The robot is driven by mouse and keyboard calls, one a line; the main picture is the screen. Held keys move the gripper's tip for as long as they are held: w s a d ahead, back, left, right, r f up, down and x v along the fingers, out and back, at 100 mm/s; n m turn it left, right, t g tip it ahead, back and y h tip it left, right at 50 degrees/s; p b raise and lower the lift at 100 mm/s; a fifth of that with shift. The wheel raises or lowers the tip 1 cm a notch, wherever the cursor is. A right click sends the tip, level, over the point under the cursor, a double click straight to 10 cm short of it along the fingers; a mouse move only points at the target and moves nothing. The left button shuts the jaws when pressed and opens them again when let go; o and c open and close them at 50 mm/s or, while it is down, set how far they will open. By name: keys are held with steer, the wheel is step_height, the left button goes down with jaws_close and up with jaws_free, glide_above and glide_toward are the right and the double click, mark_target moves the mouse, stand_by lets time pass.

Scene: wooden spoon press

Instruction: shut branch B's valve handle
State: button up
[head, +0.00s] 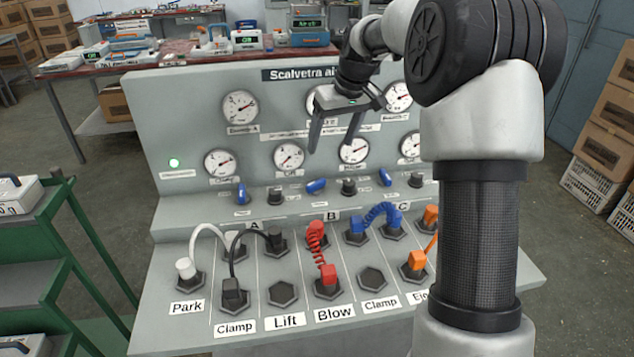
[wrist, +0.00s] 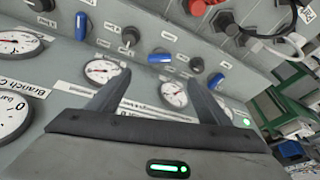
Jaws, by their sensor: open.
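The middle blue valve handle (head: 317,186), above the B label (head: 331,217), lies nearly sideways. It also lies sideways in the wrist view (wrist: 160,58). The left blue handle (head: 241,193) above the A label and the right blue handle (head: 385,177) above C stand closer to upright. My gripper (head: 333,147) is open and empty, in front of the gauge panel, above the middle handle and apart from it. In the wrist view, my fingertips (wrist: 158,78) point toward the middle handle, with clear space between the fingers.
Gauges line the upright panel behind my gripper, including the gauge (head: 354,150) nearest the fingers. Black knobs (head: 275,195) stand between the blue handles. Below, the sloped deck holds hex sockets and coiled hoses, such as the red hose (head: 317,250). My arm covers the panel's right end.

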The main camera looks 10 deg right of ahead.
steer(key=n, duration=0.2)
steer(key=b, duration=0.3)
glide_toward(316, 181)
steer(key=shift+t, duration=0.3)
steer(key=x, duration=0.8)
steer(key=shift+s+f, duration=0.1)
steer(key=shift+s, duration=0.15)
steer(key=c, duration=1)
